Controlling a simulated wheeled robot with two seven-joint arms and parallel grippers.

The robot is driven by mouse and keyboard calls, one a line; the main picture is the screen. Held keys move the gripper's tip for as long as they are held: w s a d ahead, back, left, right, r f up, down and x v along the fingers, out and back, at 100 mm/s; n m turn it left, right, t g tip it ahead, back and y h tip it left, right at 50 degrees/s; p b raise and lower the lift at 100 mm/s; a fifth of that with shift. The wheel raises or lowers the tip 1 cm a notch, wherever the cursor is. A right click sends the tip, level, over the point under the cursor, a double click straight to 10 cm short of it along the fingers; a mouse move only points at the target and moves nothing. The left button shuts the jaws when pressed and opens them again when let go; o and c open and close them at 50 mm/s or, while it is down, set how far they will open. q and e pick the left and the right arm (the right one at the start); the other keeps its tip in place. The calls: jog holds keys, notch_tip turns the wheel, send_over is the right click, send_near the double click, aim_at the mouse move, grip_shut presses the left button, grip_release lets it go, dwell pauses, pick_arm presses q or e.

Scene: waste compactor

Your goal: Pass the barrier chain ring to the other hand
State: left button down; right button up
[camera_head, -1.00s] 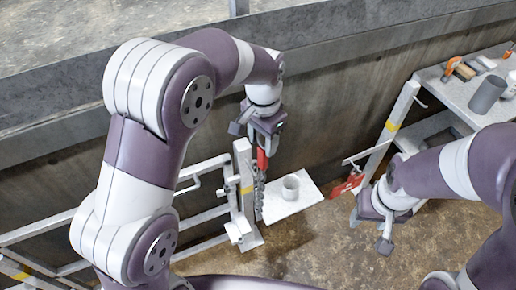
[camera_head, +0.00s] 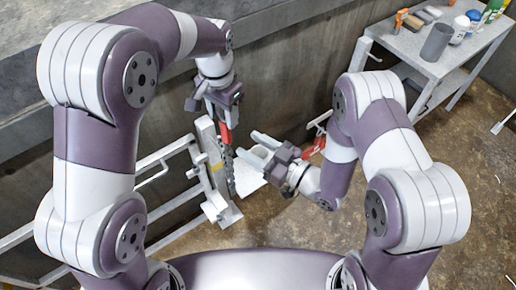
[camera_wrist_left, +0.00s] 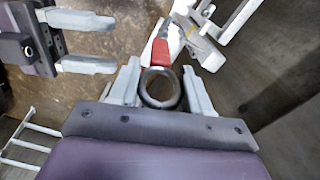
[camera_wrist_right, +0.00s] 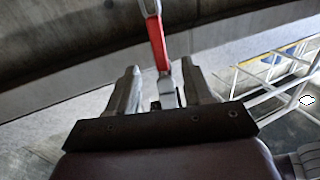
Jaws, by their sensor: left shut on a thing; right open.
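My left gripper (camera_head: 222,112) is shut on the dark barrier chain ring (camera_wrist_left: 160,103), which shows between its fingers in the left wrist view. A red link piece (camera_head: 225,133) joins the ring, and a metal chain (camera_head: 229,170) hangs below it beside the white post. My right gripper (camera_head: 252,148) is open and empty, lower and to the right of the red piece, with its fingers pointing left. In the right wrist view the red piece (camera_wrist_right: 157,40) lies ahead, in line with the gap between the fingers. The ring is hard to make out in the head view.
The white barrier gate (camera_head: 165,160) and its post (camera_head: 210,160) stand just left of the chain. A pale plate (camera_head: 247,180) is partly hidden below my right gripper. A grey table (camera_head: 400,45) with tools and bottles stands at the right. A concrete wall runs behind.

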aim_at(225, 132)
jog(key=x, duration=1.1)
grip_shut()
pick_arm(q)
jog(key=shift+c, duration=2.2)
grip_release()
jog(key=s+a+f+n, duration=0.2)
jog(key=s+a+n, duration=0.1)
jog(key=s+a, duration=0.2)
jog(key=s+a+f+n+t, duration=0.1)
jog(key=s+a+n, duration=0.3)
jog(key=s, duration=0.6)
jog(key=shift+a+f, duration=0.35)
jog(key=shift+a, duration=0.9)
